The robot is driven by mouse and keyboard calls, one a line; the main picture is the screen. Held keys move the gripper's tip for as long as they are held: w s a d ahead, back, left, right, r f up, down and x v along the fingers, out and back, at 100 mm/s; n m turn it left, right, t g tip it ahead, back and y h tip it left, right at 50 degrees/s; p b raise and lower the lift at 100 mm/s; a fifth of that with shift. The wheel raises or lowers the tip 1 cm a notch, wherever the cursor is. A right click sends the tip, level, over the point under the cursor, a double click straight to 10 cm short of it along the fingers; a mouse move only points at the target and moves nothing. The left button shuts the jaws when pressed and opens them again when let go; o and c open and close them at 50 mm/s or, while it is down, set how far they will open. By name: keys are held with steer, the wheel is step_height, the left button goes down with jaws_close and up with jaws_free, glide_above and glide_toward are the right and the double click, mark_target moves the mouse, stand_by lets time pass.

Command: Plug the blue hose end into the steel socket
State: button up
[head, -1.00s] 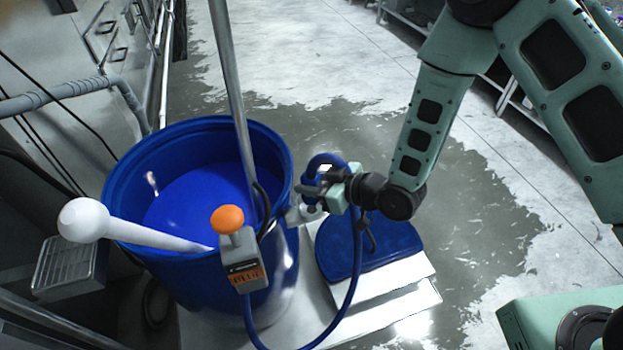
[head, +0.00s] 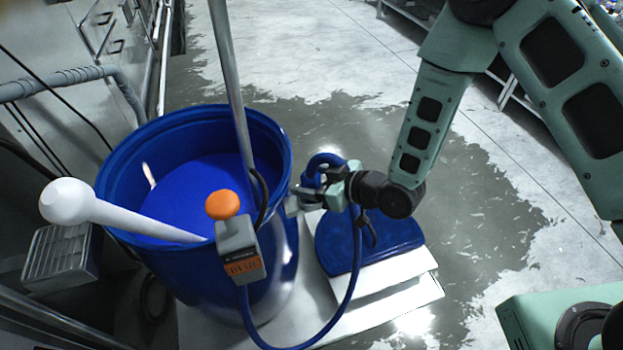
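The blue hose (head: 354,270) leaves the bottom of a grey box with an orange knob, sags in a loop and rises to my gripper. Its upper part bends over in a tight arch (head: 325,160) at the gripper. My gripper (head: 314,188) is beside the right rim of the blue drum, with its fingers around the hose near its end. It appears shut on it. A small steel piece (head: 293,205) shows between the gripper and the drum wall, probably the socket. The hose tip is hidden by the fingers, so I cannot tell whether it touches the steel.
The blue drum (head: 283,165) holds blue liquid, a white paddle (head: 120,216) and a steel pole (head: 228,75). The grey box (head: 238,250) hangs at its front. A dark blue pad (head: 385,245) lies on a white step at right. Wet, open floor lies beyond.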

steer(key=shift+s+d+r, duration=0.2)
steer(key=shift+s+d, duration=0.05)
steer(key=shift+d, duration=0.25)
steer(key=p+v, duration=0.6)
steer(key=v, duration=1)
steer(key=shift+s+d+r, duration=0.1)
